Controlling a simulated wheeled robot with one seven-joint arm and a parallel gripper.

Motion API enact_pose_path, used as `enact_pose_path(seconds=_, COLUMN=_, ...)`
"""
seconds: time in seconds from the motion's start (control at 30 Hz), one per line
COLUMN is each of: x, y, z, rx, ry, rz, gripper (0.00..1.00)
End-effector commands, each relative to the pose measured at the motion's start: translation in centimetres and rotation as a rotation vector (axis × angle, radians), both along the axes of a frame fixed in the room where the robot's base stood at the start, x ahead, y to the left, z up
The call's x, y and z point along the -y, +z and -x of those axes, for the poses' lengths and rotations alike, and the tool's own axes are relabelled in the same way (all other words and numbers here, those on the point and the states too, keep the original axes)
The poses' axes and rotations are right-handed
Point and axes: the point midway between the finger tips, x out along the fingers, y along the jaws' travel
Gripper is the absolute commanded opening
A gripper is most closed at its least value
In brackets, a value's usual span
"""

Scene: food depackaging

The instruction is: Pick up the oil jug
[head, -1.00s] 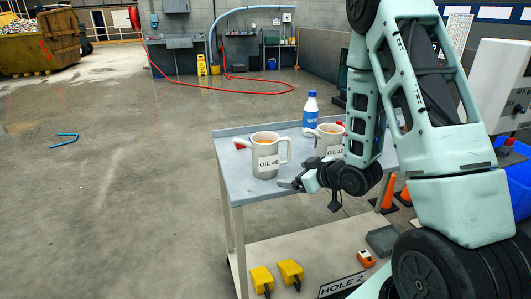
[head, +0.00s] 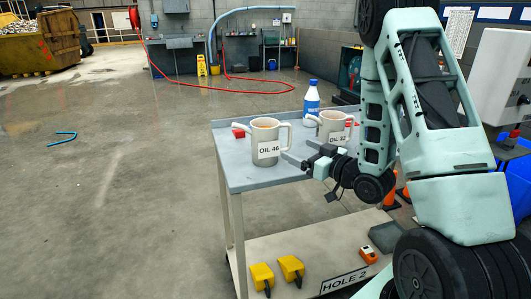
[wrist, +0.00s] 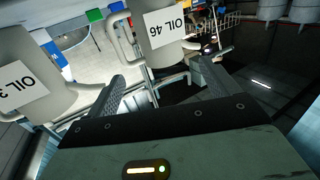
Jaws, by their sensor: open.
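A grey oil jug labelled OIL 46 (head: 267,141) stands upright on the cart's top shelf, its handle on the right. A similar jug labelled OIL 32 (head: 329,124) stands to its right, partly hidden by my arm. My gripper (head: 297,150) is open and empty, to the right of and in front of OIL 46, near its handle. In the wrist view both labels are upside down. There OIL 46 (wrist: 165,28) shows ahead of the open fingers (wrist: 162,78), and the other jug (wrist: 30,80) is at the left. I cannot tell whether a finger touches the handle.
The cart's top shelf (head: 240,174) has bare room at its front left. A blue bottle (head: 311,98) stands behind the jugs, and a red item (head: 240,132) lies at the left. Yellow items (head: 291,268) sit on the lower shelf. Open floor lies left of the cart.

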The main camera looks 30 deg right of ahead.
Motion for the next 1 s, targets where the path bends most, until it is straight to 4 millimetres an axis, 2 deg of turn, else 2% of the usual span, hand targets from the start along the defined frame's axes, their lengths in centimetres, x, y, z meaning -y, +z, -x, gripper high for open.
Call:
enact_pose_path(seconds=0.03, x=-0.1, y=-0.5, z=-0.3, rx=0.005, ry=0.002, rz=0.001, gripper=0.87)
enact_pose_path(seconds=0.17, x=-0.3, y=-0.1, z=-1.2, rx=0.004, ry=0.000, rz=-0.001, gripper=0.87)
enact_pose_path(seconds=0.3, x=-0.9, y=0.3, z=-4.3, rx=0.002, ry=0.002, rz=-0.002, gripper=0.87)
enact_pose_path(seconds=0.43, x=-1.2, y=0.3, z=-6.4, rx=0.002, ry=0.000, rz=-0.001, gripper=0.87)
enact_pose_path(seconds=0.73, x=-1.6, y=0.2, z=-8.7, rx=0.001, ry=-0.002, rz=-0.003, gripper=0.87)
enact_pose_path(seconds=1.0, x=-2.2, y=0.2, z=-12.4, rx=0.001, ry=0.000, rz=-0.001, gripper=0.87)
